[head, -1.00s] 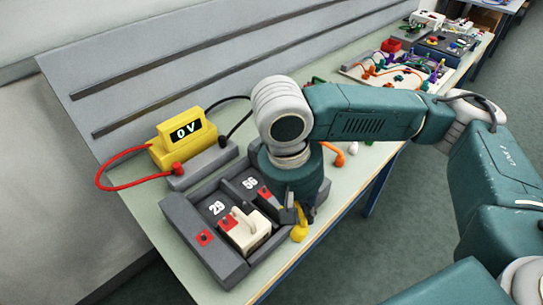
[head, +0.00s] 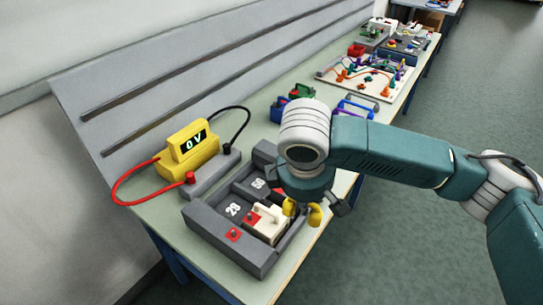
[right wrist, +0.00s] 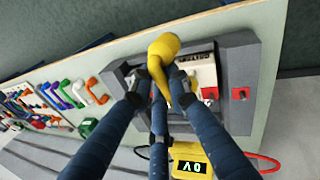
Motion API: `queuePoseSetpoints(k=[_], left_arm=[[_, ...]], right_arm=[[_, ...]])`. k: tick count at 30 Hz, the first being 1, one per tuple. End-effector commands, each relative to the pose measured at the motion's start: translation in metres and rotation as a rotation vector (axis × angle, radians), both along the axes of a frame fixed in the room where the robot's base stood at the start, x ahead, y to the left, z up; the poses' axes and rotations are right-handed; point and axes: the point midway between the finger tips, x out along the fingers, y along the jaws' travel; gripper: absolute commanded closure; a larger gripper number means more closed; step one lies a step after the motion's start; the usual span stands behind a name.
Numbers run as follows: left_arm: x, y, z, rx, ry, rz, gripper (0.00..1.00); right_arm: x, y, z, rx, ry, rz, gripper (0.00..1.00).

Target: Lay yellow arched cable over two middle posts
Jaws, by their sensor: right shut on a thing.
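The yellow arched cable (head: 315,214) is held in my right gripper (head: 312,212), just beside the grey tray in the head view. In the right wrist view the cable (right wrist: 163,52) sits between the dark blue fingers of the right gripper (right wrist: 160,88). The fingers are shut on it, and it passes over the tray's side. Red squares with dark posts show in the tray, one front left (head: 233,235) and one beside the white block (head: 252,218). My right arm hides the tray's far end and any posts there. My left gripper is not in view.
The grey tray (head: 228,254) holds a white block with a handle (head: 270,226). Behind it a yellow meter (head: 190,145) reads 0 V, with red and black leads. A peg board (head: 370,84) with coloured cables lies farther along the bench. The bench's front edge is close.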

Motion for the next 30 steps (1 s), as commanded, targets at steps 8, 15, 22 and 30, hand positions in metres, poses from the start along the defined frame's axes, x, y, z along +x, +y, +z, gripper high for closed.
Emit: queuePoseSetpoints(k=[8, 15, 22, 30], left_arm=[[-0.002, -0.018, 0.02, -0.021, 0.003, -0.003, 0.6], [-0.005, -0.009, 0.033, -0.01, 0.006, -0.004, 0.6], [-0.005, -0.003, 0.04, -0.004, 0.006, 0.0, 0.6], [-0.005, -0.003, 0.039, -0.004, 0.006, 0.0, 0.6]], right_arm=[[0.06, 0.043, 0.009, -0.003, -0.057, 0.609, 1.0], [0.103, 0.069, 0.007, 0.02, -0.111, 1.064, 1.0], [0.126, 0.081, 0.0, 0.041, -0.143, 1.335, 1.0], [0.132, 0.084, -0.005, 0.044, -0.154, 1.423, 1.0]])
